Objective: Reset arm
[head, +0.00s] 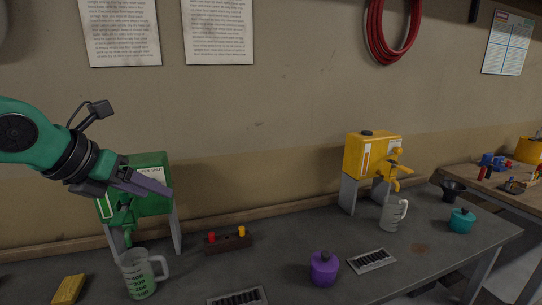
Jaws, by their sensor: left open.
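My left arm comes in from the left, and its gripper (145,184) is raised in front of the green drum (152,162), hiding part of it. The gripper is open, and I see nothing held in it. My right gripper is not in view. The green drum stands on grey legs at the back left of the bench. A clear measuring jug (141,274) with a green tint stands below and in front of it. The yellow drum (368,153) stands on legs at the right, with a second clear jug (391,214) by its tap.
The grey bench (290,233) also holds a purple pot (323,268), a teal pot (462,221), a black funnel (452,190), a block with red and yellow plugs (228,240), two grates (372,260) and a yellow block (68,289). A wooden table (490,181) adjoins at right.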

